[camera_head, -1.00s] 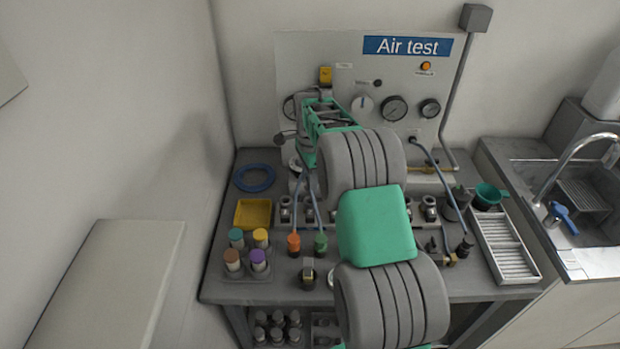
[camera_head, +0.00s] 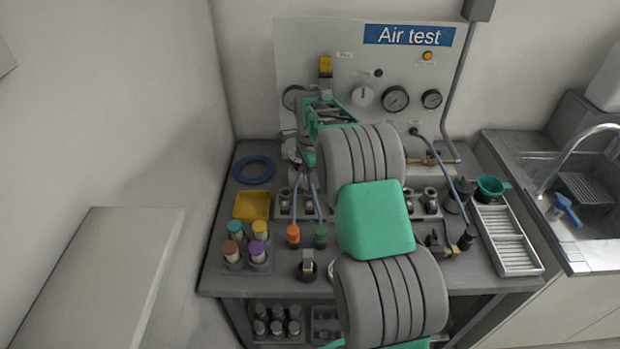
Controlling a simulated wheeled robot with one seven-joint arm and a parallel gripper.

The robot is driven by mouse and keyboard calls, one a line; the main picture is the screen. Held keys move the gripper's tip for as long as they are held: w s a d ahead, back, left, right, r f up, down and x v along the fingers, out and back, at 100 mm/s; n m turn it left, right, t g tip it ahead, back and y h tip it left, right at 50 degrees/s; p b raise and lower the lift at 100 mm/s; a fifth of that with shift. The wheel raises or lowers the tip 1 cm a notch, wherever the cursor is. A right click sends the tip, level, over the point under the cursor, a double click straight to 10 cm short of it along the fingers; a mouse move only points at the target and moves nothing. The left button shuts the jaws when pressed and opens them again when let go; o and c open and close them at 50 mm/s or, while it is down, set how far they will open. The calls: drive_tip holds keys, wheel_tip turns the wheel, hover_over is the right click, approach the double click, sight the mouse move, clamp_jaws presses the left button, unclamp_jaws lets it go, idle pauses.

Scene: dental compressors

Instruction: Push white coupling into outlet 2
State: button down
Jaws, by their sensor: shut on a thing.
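My gripper (camera_head: 297,160) is at the back left of the bench, in front of the lower left of the Air test panel (camera_head: 460,95). Its jaws are shut on a small pale piece, apparently the white coupling (camera_head: 295,155), which is mostly hidden by the gripper. My arm covers the middle of the bench. A row of metal outlet fittings shows at its left end (camera_head: 284,201) and its right end (camera_head: 430,201); my arm hides the middle. I cannot read which is outlet 2, nor tell whether the coupling touches an outlet.
Hoses run to an orange coupling (camera_head: 293,235) and a green coupling (camera_head: 321,236) standing on the bench. A yellow tray (camera_head: 252,206), a blue ring (camera_head: 254,170) and capped bottles (camera_head: 259,250) are at left. A grey slotted tray (camera_head: 508,240) and a green funnel (camera_head: 490,188) are at right.

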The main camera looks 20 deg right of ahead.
drive_tip(key=shift+f+b, duration=0.45)
drive_tip(key=shift+f, duration=0.55)
drive_tip(key=c, duration=0.9)
unclamp_jaws()
drive_tip(key=shift+r, duration=0.1)
drive_tip(key=shift+c, duration=0.2)
wheel_tip(320, 180, up, 8)
drive_tip(key=shift+f+b, duration=0.1)
drive_tip(key=shift+b, duration=0.4)
